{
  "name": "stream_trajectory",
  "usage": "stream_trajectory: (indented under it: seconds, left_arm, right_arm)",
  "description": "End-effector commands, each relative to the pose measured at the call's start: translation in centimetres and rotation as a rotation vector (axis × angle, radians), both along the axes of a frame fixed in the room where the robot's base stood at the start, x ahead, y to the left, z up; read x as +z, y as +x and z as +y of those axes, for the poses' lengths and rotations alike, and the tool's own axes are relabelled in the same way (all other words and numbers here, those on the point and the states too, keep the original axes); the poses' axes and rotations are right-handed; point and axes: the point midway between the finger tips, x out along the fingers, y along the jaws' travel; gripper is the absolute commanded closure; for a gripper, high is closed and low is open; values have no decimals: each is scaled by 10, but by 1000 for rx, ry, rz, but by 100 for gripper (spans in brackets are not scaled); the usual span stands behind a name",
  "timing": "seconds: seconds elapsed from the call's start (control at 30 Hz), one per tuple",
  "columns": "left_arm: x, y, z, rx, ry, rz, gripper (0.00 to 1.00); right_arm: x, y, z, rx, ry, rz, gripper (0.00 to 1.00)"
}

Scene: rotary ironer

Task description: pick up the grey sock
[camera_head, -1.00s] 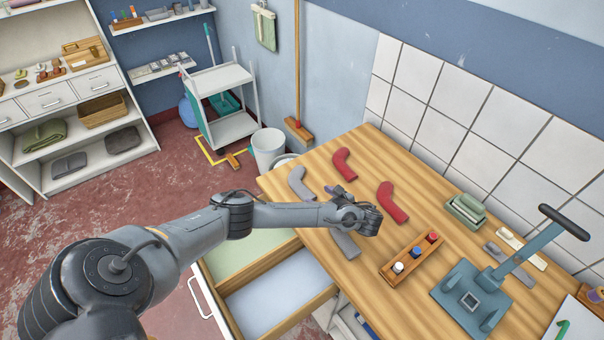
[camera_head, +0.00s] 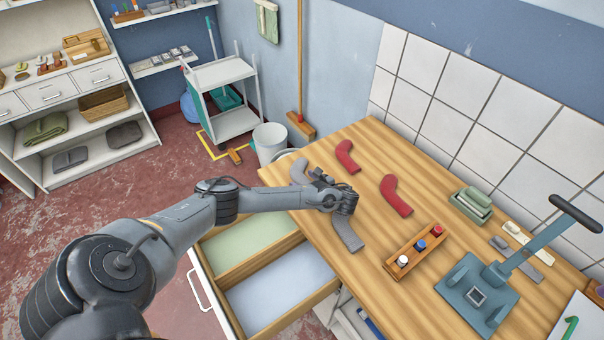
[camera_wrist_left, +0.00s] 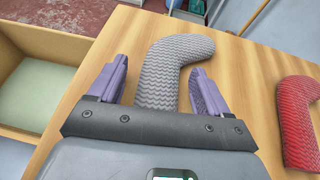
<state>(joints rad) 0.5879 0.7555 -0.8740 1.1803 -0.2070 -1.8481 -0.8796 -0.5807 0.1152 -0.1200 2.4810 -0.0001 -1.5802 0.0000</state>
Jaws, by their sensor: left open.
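Two grey socks lie on the wooden table. The farther grey sock (camera_head: 298,170) lies by the far left edge. In the left wrist view a bent, ribbed grey sock (camera_wrist_left: 172,72) lies between the two purple fingers of my open left gripper (camera_wrist_left: 160,74). There is a gap on each side, and the gripper holds nothing. How high the fingertips are above the table is hard to tell. My right gripper is not in view.
Two red socks (camera_head: 397,196) lie right of the grey ones. A wooden rack with bottles (camera_head: 413,252) and a blue-grey press (camera_head: 477,296) stand farther right. An open drawer (camera_head: 283,283) juts out from the table's front. A tiled wall (camera_head: 470,110) bounds the back.

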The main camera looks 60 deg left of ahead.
Motion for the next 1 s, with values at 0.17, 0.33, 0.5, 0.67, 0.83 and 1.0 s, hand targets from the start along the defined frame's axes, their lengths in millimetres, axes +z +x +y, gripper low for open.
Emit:
stream_trajectory:
  seconds: [0.17, 0.33, 0.5, 0.67, 0.83, 1.0]
  left_arm:
    - [-2, -1, 4, 0, -1, 0, 22]
    - [-2, -1, 4, -1, -1, -1, 28]
    - [-2, -1, 4, -1, -1, -1, 54]
    - [-2, -1, 3, -1, -1, -1, 77]
    - [-2, -1, 3, -1, -1, -1, 77]
    - [0, -1, 3, -1, -1, -1, 77]
  right_arm:
    - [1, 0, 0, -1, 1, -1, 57]
    - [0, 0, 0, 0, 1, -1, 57]
    - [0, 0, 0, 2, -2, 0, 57]
    - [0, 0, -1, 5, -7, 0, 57]
    - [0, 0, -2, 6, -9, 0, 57]
    - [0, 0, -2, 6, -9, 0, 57]
